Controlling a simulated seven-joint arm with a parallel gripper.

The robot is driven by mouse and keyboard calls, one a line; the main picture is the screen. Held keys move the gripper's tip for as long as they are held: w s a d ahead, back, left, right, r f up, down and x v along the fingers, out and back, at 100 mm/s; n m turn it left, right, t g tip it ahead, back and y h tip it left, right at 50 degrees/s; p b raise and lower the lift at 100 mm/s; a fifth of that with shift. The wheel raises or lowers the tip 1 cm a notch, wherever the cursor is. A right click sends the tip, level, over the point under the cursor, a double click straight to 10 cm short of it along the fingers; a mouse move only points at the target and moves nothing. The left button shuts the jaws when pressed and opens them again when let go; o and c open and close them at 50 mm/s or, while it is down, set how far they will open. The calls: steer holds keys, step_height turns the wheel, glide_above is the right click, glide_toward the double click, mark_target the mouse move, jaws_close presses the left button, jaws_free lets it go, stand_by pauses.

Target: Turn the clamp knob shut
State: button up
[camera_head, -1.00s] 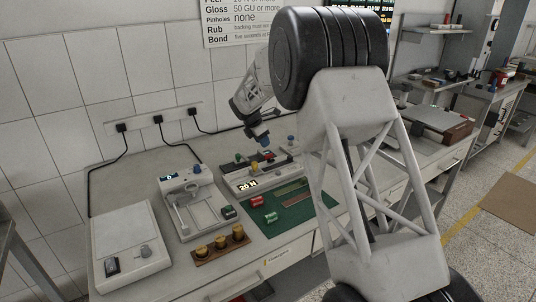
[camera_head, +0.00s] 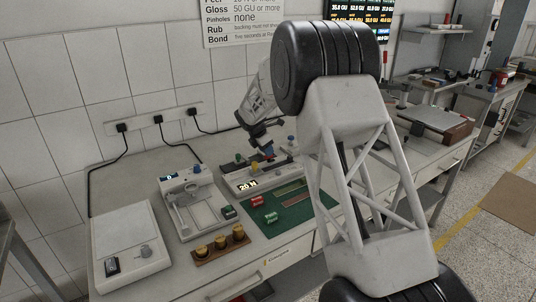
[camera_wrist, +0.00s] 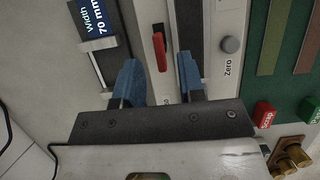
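My gripper (camera_head: 268,152) hangs low over the tester with the "20 N" display (camera_head: 247,184) in the head view. In the wrist view its two blue fingers (camera_wrist: 159,68) are apart with nothing held between them. A red bar-shaped handle (camera_wrist: 159,50) lies in the gap between the fingers as seen from the wrist, apart from both. I cannot tell whether this handle is the clamp knob. A round grey knob (camera_wrist: 230,45) marked "Zero" is right of the fingers. A yellow part (camera_head: 254,167) shows on the tester below the gripper.
A green mat (camera_head: 291,205) with red and green blocks lies in front of the tester. A second instrument (camera_head: 189,203) stands to its left, with a wooden rack (camera_head: 222,246) of brass pieces in front. A white scale-like box (camera_head: 128,245) is at far left.

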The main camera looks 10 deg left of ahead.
mark_target(269, 158)
steer(key=shift+x, duration=1.3)
steer(key=shift+c, duration=0.4)
jaws_close()
